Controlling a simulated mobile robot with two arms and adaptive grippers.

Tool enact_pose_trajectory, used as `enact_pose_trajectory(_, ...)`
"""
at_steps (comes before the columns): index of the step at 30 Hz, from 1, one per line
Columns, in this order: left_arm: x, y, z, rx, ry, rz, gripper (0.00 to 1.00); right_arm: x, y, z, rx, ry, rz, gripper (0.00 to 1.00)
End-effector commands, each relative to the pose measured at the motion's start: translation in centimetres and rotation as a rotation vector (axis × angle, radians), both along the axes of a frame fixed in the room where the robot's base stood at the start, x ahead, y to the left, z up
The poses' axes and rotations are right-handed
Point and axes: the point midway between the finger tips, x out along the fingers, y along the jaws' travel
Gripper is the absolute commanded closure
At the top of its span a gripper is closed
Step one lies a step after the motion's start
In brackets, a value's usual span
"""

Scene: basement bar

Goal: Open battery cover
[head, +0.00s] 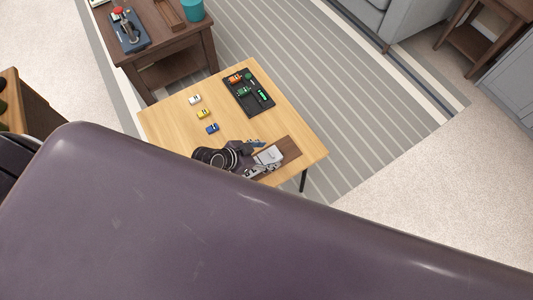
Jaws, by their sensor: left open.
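A silver and grey device, which looks like a camera (269,157), lies on a brown mat (289,148) near the front right of the light wood table (228,90). I cannot make out a battery cover on it. My left gripper (255,158) is open at the left side of the device, with its fingers pointing right towards it. I cannot tell whether they touch it. A large purple link of my own arm covers the lower part of the view and hides the table's near edge. My right gripper is not in view.
White (194,99), yellow (203,114) and blue (212,129) toy cars stand in a row on the table. A black tray (264,102) holds orange and green toys. A dark side table (166,45) with a joystick (127,27) stands behind, left. Striped rug lies right.

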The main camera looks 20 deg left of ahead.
Motion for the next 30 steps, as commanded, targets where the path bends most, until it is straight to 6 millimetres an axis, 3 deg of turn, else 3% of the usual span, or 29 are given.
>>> enact_pose_trajectory(2, 0.0, 0.0, 0.0, 0.000, 0.000, 0.000, 0.42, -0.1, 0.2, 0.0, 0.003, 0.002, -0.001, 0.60)
enact_pose_trajectory(18, 0.0, 0.0, 0.0, 0.000, 0.000, 0.000, 1.00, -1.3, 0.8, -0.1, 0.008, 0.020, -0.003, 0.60)
enact_pose_trajectory(23, 0.8, -0.6, 0.0, -0.001, -0.003, -0.001, 1.00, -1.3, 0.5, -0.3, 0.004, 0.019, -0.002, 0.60)
enact_pose_trajectory(30, 4.2, -3.3, -0.1, -0.002, -0.002, -0.001, 1.00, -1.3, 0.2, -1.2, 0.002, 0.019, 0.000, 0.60)
